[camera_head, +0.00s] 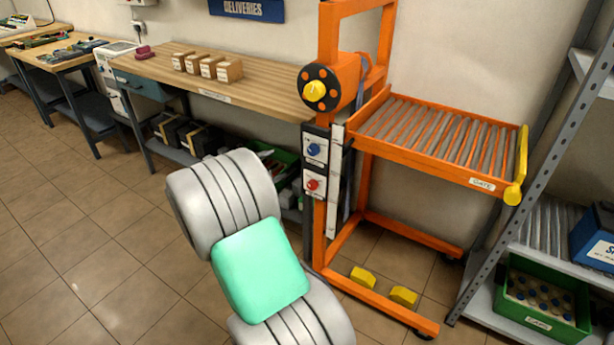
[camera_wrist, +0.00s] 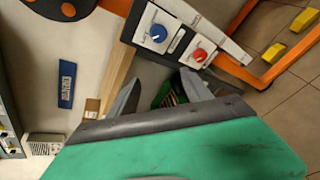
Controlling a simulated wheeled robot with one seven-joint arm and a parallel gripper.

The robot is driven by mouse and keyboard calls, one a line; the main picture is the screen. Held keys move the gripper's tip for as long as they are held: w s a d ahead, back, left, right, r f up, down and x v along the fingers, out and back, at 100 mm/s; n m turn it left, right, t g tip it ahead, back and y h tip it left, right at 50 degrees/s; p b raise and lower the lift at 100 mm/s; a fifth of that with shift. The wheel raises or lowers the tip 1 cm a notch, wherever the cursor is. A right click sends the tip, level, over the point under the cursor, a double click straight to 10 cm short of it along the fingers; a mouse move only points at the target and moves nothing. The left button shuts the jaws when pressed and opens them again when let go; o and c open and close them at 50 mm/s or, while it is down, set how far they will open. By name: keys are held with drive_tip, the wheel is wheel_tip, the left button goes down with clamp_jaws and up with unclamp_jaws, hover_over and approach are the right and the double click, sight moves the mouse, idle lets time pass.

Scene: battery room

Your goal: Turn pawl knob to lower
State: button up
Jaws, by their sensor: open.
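The orange lift stand (camera_head: 326,225) carries two knob panels on its post. A blue knob (camera_head: 313,149) is on the upper panel and a red knob (camera_head: 313,184) on the lower one. Their labels are too small to read, so I cannot tell which is the pawl knob. A yellow knob (camera_head: 314,91) sits on a black disc above. In the wrist view, the blue knob (camera_wrist: 158,33) and red knob (camera_wrist: 199,55) are beyond my gripper (camera_wrist: 160,76), which is open and empty, its fingers apart from both. The head view does not show my fingers.
The lift's roller platform (camera_head: 486,183) juts right. A wooden bench (camera_head: 270,98) with several small boxes stands left of the post, a green crate (camera_head: 285,160) beneath. A grey shelf rack (camera_head: 522,150) is at right. Floor at left is clear.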

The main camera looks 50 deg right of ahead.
sight(311, 152)
drive_tip(key=d+f+n+h+b, duration=0.1)
drive_tip(key=d+n, duration=0.1)
drive_tip(key=d, duration=0.3)
drive_tip(key=s+d+f+n+g+h, duration=0.1)
drive_tip(key=d+n+h, duration=0.1)
drive_tip(key=d, duration=0.3)
drive_tip(key=d+f+n+h+b, duration=0.1)
drive_tip(key=d+n, duration=0.1)
drive_tip(key=d, duration=0.2)
drive_tip(key=shift+s+d+b, duration=0.3)
drive_tip(key=shift+d, duration=0.1)
clamp_jaws()
